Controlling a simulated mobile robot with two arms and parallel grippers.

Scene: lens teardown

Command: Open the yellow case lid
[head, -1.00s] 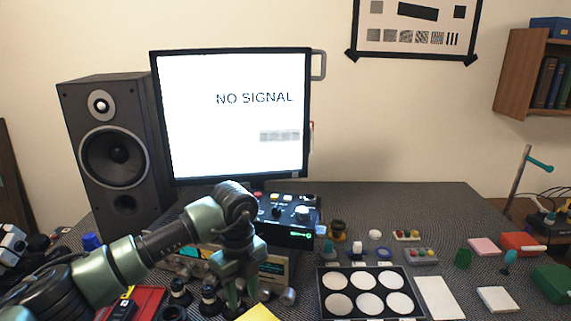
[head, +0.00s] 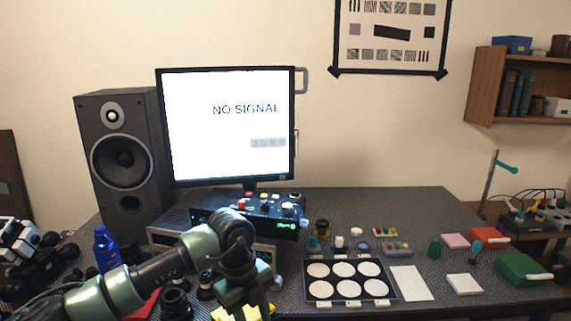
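A yellow surface, which looks like the yellow case (head: 222,314), shows at the bottom edge of the head view, and most of it is cut off or hidden behind my gripper. My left arm comes in from the lower left and bends down at the wrist. My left gripper (head: 246,304) points down in front of or over the yellow surface. Its fingertips are partly hidden, so I cannot tell whether they touch the case or how far apart they are. My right gripper is not in view.
A black tray with white discs (head: 391,291) lies right of my gripper, with a white card (head: 410,283) beside it. Black lens parts (head: 174,303) stand close left. A control box (head: 262,214) and a monitor (head: 228,125) stand behind. A blue bottle (head: 106,247) is farther left.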

